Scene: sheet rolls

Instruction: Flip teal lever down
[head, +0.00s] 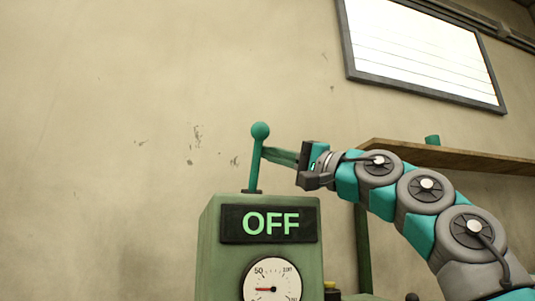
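The teal lever (256,163) stands nearly upright on top of a green control box (208,245), with a round knob at its upper end. A dark display panel on the box's front reads "OFF" in green letters. My gripper (268,154) reaches in from the right, and its fingertips are at the lever's shaft just below the knob. In this view the fingertips meet the lever's right edge; I cannot tell whether they touch it. I cannot make out any gap between the fingers.
A round gauge (273,285) is on the box's front below the display. A wooden shelf (450,158) with a green object (432,140) on it runs along the wall behind my arm. A bright window (425,50) is at the upper right. Left of the lever is free room.

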